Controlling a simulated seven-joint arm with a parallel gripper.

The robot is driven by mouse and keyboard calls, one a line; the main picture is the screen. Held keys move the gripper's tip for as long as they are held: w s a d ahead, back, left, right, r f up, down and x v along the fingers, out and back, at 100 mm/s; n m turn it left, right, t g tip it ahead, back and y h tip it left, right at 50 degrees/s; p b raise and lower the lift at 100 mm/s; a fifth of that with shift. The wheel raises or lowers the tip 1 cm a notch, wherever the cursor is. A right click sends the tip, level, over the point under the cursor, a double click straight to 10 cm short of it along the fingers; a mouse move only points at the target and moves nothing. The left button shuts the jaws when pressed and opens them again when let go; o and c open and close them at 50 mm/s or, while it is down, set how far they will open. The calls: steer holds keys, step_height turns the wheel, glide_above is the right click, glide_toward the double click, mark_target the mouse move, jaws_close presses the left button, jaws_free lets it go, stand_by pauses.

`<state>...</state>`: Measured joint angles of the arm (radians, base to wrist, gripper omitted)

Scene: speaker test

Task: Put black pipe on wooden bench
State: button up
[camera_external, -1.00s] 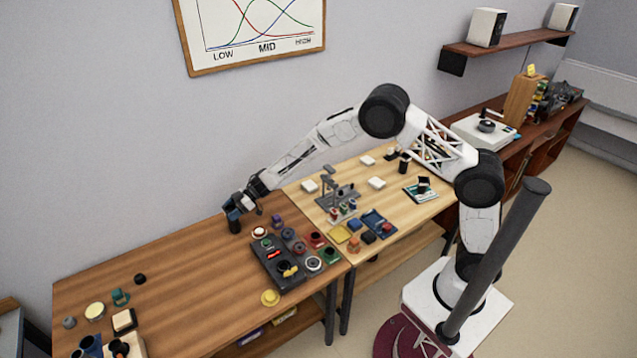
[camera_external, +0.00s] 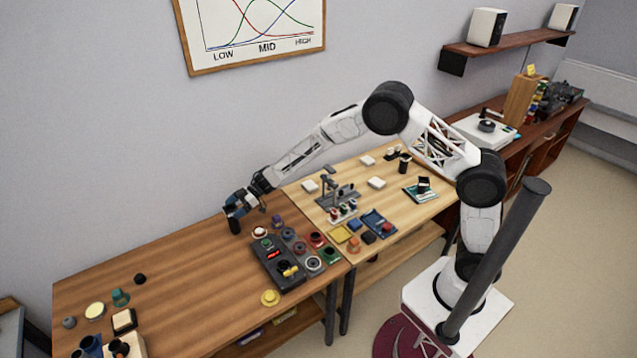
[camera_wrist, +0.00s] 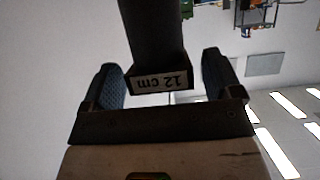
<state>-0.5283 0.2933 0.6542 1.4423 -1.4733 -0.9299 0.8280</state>
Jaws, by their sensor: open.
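The black pipe (camera_external: 235,228) stands upright near the back right of the darker brown wooden bench (camera_external: 170,270). In the wrist view the black pipe (camera_wrist: 152,30) carries a "12 cm" label on its end. My gripper (camera_external: 234,210) is open at the pipe, with its blue fingers covering part of it. In the wrist view my gripper (camera_wrist: 162,78) has one finger on each side of the pipe, with a narrow gap visible by each. A lighter wooden bench (camera_external: 400,215) adjoins on the right.
A dark control box (camera_external: 275,265) with several coloured knobs and rings around it is right of the pipe. The lighter bench holds a grey stand (camera_external: 335,190) and a blue tray (camera_external: 379,223). The middle of the darker bench is mostly clear.

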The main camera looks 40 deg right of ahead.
steer(key=v, duration=1)
stand_by(0.8)
